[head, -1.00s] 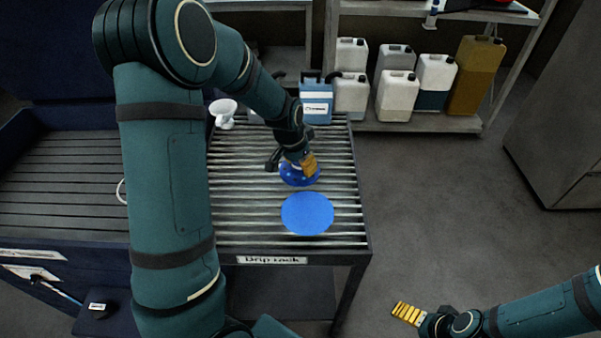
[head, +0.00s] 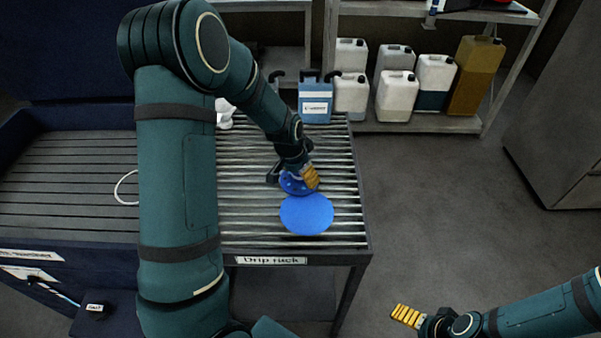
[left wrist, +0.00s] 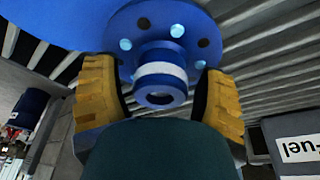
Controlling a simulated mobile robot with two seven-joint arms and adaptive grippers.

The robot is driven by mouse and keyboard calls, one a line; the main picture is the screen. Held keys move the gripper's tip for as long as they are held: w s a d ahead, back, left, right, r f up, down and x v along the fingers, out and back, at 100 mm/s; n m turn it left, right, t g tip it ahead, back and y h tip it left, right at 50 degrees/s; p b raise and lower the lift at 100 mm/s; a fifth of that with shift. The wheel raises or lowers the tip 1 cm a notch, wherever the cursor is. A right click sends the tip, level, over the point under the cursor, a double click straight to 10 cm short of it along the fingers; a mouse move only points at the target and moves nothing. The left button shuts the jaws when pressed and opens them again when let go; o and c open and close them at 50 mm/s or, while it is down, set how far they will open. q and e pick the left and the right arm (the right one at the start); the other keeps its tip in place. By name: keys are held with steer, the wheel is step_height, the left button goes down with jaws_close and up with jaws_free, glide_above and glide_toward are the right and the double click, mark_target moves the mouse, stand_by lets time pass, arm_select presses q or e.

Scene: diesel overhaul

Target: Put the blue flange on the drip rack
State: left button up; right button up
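The blue flange (head: 297,187), a round plate with bolt holes and a short hub, is over the slats of the drip rack (head: 235,228), hub upward; the head view does not settle whether it lies flat on them. A flat blue disc (head: 307,214) lies just in front of it. My left gripper (head: 303,180) is low at the flange. In the left wrist view its yellow fingers (left wrist: 160,95) stand open on both sides of the flange's hub (left wrist: 160,75), with narrow gaps. My right gripper (head: 408,316) is away over the floor at lower right; its finger gap is not clear.
A blue jug (head: 315,101) and a white funnel-like item (head: 224,113) stand at the rack's back. Several canisters (head: 398,95) fill the shelf behind. A slatted blue-walled bench (head: 70,178) adjoins on the left.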

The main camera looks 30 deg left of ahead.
mark_target(292, 184)
arm_select(q)
steer(key=shift+r, duration=0.2)
steer(key=p+v, duration=0.2)
steer(key=v, duration=0.9)
steer(key=shift+r, duration=0.45)
